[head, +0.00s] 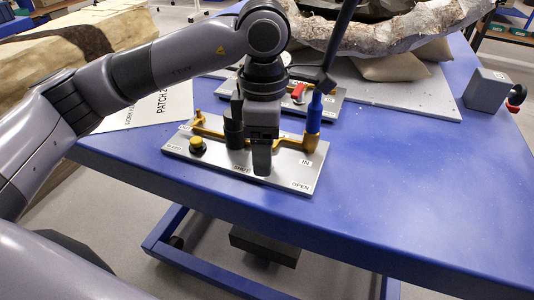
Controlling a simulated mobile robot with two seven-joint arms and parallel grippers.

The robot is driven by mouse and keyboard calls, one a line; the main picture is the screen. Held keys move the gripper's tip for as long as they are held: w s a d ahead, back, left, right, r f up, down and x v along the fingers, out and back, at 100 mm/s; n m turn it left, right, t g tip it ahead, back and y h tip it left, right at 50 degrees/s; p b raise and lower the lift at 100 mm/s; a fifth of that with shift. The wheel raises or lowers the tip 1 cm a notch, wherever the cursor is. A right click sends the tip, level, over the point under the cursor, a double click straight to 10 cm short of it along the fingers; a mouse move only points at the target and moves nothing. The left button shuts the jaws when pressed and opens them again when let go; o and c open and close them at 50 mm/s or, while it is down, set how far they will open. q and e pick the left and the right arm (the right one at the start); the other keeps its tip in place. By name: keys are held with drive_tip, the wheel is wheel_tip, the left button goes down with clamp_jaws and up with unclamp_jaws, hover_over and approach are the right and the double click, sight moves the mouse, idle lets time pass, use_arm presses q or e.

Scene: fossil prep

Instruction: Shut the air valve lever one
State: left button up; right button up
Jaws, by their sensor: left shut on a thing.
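The grey valve plate (285,178) lies on the blue table near its front edge. It carries brass pipework (211,130), a yellow knob (197,144) at the left, and a brass fitting under a blue hose sleeve (314,114) beside the "IN" label. An "OPEN" label is at the front right corner; another label, seemingly "SHUT", is at the front middle. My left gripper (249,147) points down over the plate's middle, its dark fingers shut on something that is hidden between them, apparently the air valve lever. The lever itself cannot be made out. My right gripper is not in view.
A second plate with a red lever (298,93) stands just behind. A dark hose (343,38) rises from the blue sleeve. A fossil jacket (410,28) lies at the back, with a grey box (487,90) to the right. The table's right front is clear.

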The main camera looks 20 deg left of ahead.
use_arm(q)
drive_tip(key=shift+a+m+b, duration=0.1)
drive_tip(key=shift+m+b, duration=0.25)
drive_tip(key=shift+m, duration=0.35)
drive_tip(key=shift+a+r+m+b, duration=0.15)
drive_tip(key=shift+m+b, duration=0.3)
drive_tip(key=shift+m, duration=0.45)
drive_tip(key=o, duration=0.9)
drive_tip(key=shift+o, duration=0.8)
wheel_tip(320, 180, up, 7)
drive_tip(key=shift+r, duration=0.1)
